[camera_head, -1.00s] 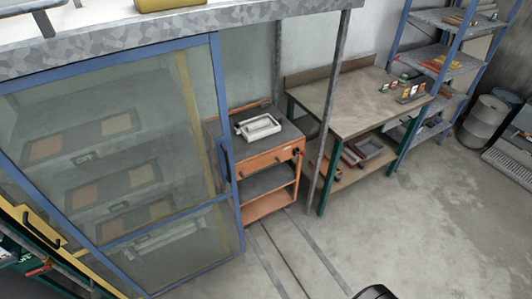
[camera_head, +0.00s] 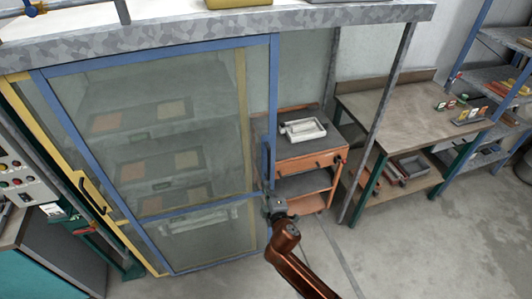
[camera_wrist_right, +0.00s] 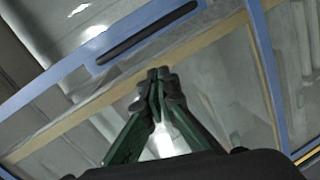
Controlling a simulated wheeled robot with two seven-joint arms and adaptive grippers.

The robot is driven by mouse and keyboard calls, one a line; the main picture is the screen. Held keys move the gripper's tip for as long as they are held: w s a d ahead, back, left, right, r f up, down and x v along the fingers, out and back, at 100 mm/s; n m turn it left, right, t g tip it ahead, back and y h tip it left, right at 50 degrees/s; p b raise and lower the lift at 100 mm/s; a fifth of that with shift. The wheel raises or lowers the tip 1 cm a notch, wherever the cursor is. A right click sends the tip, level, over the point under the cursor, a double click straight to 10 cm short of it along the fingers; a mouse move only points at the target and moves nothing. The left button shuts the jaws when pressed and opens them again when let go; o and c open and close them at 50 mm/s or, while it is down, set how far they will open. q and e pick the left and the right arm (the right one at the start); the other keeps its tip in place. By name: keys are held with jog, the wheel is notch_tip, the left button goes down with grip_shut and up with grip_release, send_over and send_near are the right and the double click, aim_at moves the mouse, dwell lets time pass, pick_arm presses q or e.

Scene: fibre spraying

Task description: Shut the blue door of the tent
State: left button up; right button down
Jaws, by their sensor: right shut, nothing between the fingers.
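The blue door (camera_head: 258,206) is a glass panel in a blue frame, on the tent's front. It covers the left part, and a gap at its right edge shows the space behind. Its handle (camera_head: 267,157) is an upright bar on the right frame post; in the right wrist view the handle (camera_wrist_right: 148,33) is a dark bar on a blue plate. My right gripper (camera_head: 272,196) is shut and empty, just below the handle at the door's right edge. In the wrist view its fingertips (camera_wrist_right: 158,74) point toward the handle; contact cannot be told. My left gripper is not in view.
A yellow-framed door (camera_head: 88,197) with a dark handle overlaps behind the glass. An orange cart (camera_head: 312,160) with a white tray stands behind the gap. A grey post (camera_head: 378,125) and workbench (camera_head: 405,110) are to the right. The floor (camera_head: 420,250) at the lower right is clear.

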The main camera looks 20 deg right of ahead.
notch_tip(320, 180, up, 9)
jog(key=a+t, duration=0.1)
jog(key=t, duration=0.1)
jog(key=w+d, duration=0.4)
jog(key=w, duration=0.6)
jog(key=shift+d+f+n+p, duration=0.15)
jog(key=shift+f+n+p, duration=0.15)
jog(key=shift+f+p, duration=0.1)
jog(key=shift+s, duration=0.1)
